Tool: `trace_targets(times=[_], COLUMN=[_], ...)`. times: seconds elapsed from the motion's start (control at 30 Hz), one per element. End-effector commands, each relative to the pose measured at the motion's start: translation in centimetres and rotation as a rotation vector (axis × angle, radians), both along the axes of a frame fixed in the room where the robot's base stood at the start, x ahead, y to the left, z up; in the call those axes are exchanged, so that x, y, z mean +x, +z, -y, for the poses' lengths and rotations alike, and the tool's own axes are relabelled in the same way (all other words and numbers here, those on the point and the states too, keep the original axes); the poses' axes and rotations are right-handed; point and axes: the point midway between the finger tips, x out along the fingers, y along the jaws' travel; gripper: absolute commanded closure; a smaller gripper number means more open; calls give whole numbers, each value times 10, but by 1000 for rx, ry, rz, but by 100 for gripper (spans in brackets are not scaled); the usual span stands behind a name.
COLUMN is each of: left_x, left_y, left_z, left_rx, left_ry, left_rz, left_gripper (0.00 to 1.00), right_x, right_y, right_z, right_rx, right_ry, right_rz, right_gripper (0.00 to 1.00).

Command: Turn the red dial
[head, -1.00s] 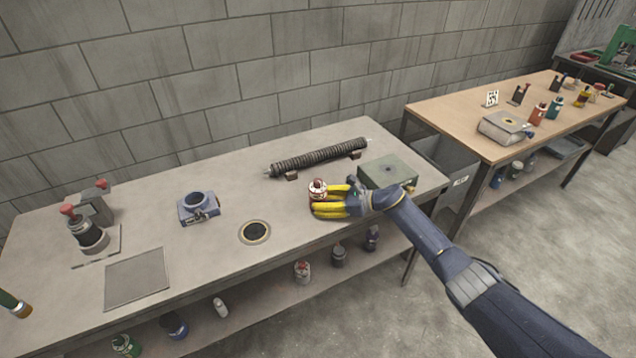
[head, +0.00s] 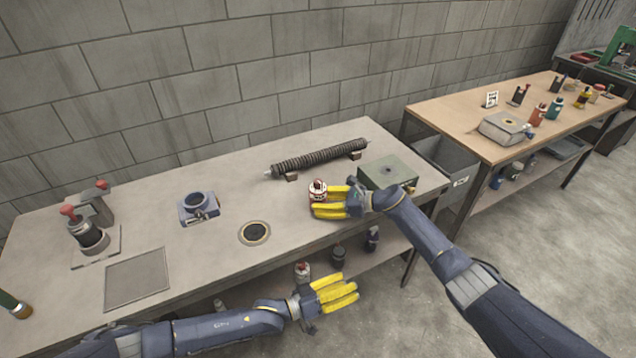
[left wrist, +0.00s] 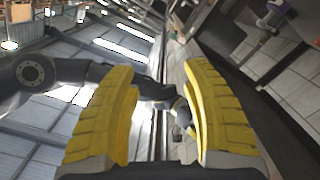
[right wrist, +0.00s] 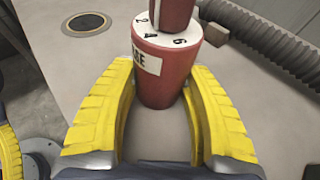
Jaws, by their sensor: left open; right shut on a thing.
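The red dial (head: 318,188) stands upright on the grey workbench, near its front right part. In the right wrist view it is a red cylinder (right wrist: 165,75) with a white label, a white top marked with numbers, and a red knob (right wrist: 172,12) on top. My right gripper (head: 318,202) has its yellow fingers on either side of the lower red body and is shut on it. My left gripper (head: 345,291) is open and empty, in front of the bench's front edge. The left wrist view shows its two fingers (left wrist: 160,100) apart with nothing between them.
A ribbed mesh tube (head: 318,158) rests on supports behind the dial. A green-grey box (head: 388,174) stands right of it. A round black-and-yellow port (head: 255,232) and a blue clamp (head: 198,207) lie to the left. Bottles stand on the lower shelf.

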Motion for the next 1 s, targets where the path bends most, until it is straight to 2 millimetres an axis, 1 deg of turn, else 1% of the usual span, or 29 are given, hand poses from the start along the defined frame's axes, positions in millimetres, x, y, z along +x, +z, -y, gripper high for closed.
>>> trace_targets(times=[0.03,0.1,0.27,0.6,0.77,0.8,0.9,1.0], left_x=[11,22,48,98,117,121,128,127], left_y=[14,31,70,148,186,196,223,240], left_z=[0,1,0,-11,-12,-11,-4,3], left_rx=[0,1,6,39,47,47,41,36], left_ry=[-13,-27,-53,-83,-112,-126,-186,-261], left_rz=[34,76,170,364,475,510,613,695], left_gripper=[52,52,52,52,52,52,52,52], right_x=[0,0,0,0,0,0,0,0], right_y=[-1,-1,-1,-1,-1,-1,-1,-1], right_z=[0,0,0,0,0,0,0,0], right_rx=[-1,-1,-1,-2,-2,-2,-2,-2], right_ry=[0,0,0,0,0,0,0,0], right_rz=[0,0,-1,-2,-2,-2,-2,-2], right_gripper=[66,66,66,66,66,66,66,66])
